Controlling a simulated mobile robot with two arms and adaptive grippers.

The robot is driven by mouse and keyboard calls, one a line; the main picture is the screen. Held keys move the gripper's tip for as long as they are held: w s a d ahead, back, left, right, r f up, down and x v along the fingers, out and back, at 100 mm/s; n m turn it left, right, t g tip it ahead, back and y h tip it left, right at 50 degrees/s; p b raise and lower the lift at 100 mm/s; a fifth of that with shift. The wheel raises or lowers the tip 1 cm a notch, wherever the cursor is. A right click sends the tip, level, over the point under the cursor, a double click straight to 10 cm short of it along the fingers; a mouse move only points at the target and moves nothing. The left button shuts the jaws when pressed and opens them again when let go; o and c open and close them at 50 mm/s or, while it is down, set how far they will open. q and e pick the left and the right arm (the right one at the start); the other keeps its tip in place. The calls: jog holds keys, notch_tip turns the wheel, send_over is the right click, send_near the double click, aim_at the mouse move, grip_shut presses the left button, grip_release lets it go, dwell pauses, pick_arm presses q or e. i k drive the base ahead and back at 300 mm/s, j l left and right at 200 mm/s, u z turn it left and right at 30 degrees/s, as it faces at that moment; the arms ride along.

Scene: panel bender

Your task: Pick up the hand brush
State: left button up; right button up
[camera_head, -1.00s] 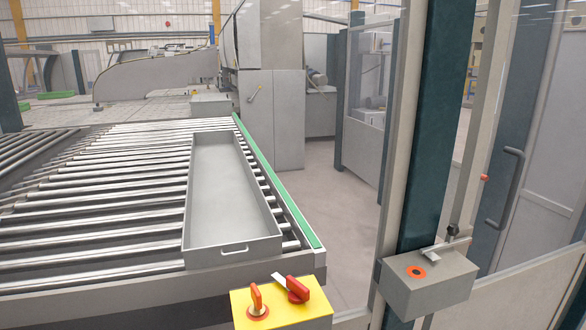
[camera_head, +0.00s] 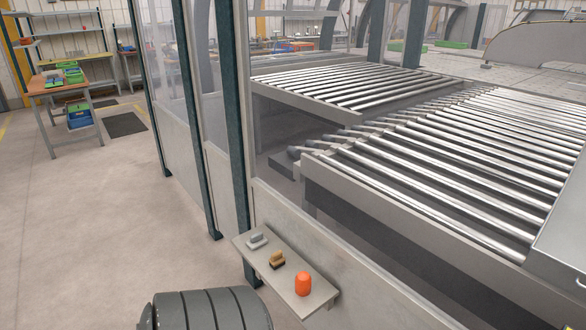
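A small brush-like thing with a tan wooden top and a dark underside, which looks like the hand brush (camera_head: 277,258), lies on a narrow grey shelf (camera_head: 312,300) at the lower middle of the head view. It sits between a grey block-like thing with a handle (camera_head: 257,241) and an orange-red cylinder (camera_head: 303,284). It is apart from both. Neither of my grippers shows in this view.
The shelf is along the low fence panel (camera_head: 330,260), beside dark green posts (camera_head: 233,100). Roller conveyors (camera_head: 440,170) stand behind the fence. A workbench (camera_head: 62,84) with bins stands at the far left. The floor (camera_head: 100,220) left of the fence is clear.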

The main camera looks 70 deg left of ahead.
aim_at(277, 259)
jog(key=u, duration=2.25)
